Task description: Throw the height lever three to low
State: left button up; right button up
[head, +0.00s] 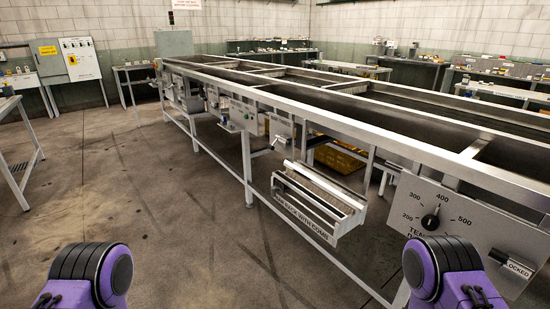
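A long metal roller sizer (205,133) runs from the back left to the front right. Along its near side hang several small control panels; one pale panel (282,128) has a lever-like handle below it, and another (242,114) sits farther back. These are too small to read, so I cannot tell which one is height lever three. Purple and black parts of my left and right arms show at the bottom left and bottom right. Neither gripper's fingers are in view.
A labelled comb tray (318,200) juts out from the sizer's side. A dial panel (470,225) marked 200 to 500 and a "LOCKED" tag (518,268) are at the front right. Benches line the walls. The concrete floor (130,190) left of the sizer is clear.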

aim_at(270, 147)
jog(key=u, duration=0.95)
jog(key=i, duration=1.1)
jog(key=u, duration=0.05)
